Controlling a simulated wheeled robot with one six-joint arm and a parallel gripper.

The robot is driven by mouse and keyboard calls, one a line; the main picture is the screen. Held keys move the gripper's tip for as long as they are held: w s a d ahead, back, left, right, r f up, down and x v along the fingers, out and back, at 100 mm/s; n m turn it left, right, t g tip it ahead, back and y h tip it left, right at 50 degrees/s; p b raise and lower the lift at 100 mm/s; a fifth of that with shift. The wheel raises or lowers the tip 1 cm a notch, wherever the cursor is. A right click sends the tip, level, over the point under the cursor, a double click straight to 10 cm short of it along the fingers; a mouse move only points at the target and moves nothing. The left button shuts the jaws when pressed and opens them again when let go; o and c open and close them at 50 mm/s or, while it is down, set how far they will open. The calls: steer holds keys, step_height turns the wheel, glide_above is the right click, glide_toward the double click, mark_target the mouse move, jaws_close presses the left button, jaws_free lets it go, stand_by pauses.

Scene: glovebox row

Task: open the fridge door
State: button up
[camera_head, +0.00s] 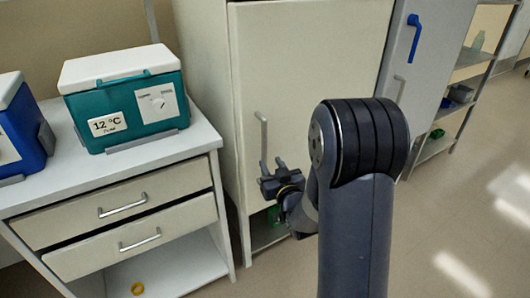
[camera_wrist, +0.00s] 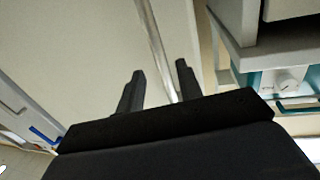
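The tall cream door (camera_head: 300,70) in the middle, which I take as the fridge door, looks closed. Its upright grey bar handle (camera_head: 263,135) is near the door's left edge. My gripper (camera_head: 272,165) is in front of the door at the handle's lower part. In the wrist view, my gripper (camera_wrist: 158,86) is open, and the handle (camera_wrist: 157,45) runs between its two fingers in the picture. I cannot tell whether the fingers touch it or how deep the bar sits. My arm hides the door's lower right.
A drawer counter (camera_head: 120,180) stands close on the left, bearing a teal cooler box (camera_head: 130,105) and a blue one (camera_head: 20,130). A grey cabinet with a blue handle (camera_head: 414,35) stands right, then open shelves (camera_head: 470,60). The floor at the right is clear.

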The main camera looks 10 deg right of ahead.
mark_target(265, 154)
steer(key=w, duration=0.4)
steer(key=w+a, duration=0.1)
steer(key=w, duration=0.2)
steer(key=shift+d, duration=0.1)
jaws_close()
stand_by(0.4)
